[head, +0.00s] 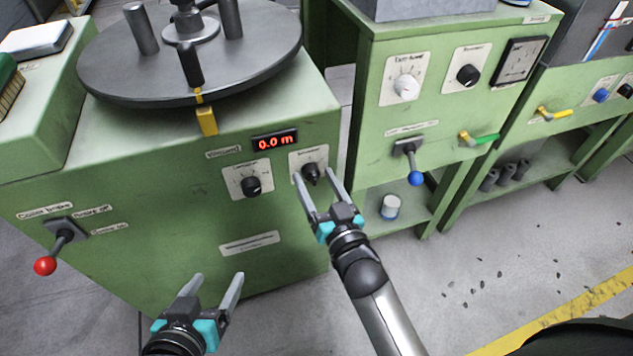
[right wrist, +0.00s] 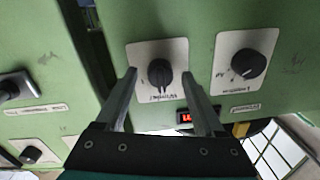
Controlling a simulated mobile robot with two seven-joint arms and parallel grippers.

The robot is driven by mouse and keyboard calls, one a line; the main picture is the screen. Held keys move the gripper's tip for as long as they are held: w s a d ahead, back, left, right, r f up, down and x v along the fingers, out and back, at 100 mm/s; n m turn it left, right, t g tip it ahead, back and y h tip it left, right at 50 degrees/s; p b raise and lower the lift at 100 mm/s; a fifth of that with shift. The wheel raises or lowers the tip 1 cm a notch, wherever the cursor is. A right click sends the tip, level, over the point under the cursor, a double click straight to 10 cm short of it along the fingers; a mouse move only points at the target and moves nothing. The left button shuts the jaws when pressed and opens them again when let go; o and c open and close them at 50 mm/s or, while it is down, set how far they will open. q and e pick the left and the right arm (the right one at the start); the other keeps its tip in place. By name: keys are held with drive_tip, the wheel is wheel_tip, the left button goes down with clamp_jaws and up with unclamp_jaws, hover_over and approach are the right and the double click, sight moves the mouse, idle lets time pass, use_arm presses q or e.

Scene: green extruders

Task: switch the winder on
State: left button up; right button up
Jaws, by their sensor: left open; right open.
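The winder is a green cabinet (head: 180,210) with a dark round turntable (head: 130,75) on top and a red display (head: 275,141) reading 0.0 m. Its black winder knob (head: 314,172) sits on a white plate at the front's upper right. It also shows in the right wrist view (right wrist: 160,72), where the label seems to read "Winder". My right gripper (head: 313,181) is open, with its fingertips on either side of this knob; contact cannot be told. My left gripper (head: 219,279) is open and empty, low before the cabinet front.
A second black knob (head: 251,186) is left of the winder knob. A red-balled lever (head: 45,265) sticks out at the cabinet's left.

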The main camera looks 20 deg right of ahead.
drive_tip(key=shift+c, duration=0.2)
clamp_jaws()
idle(0.5)
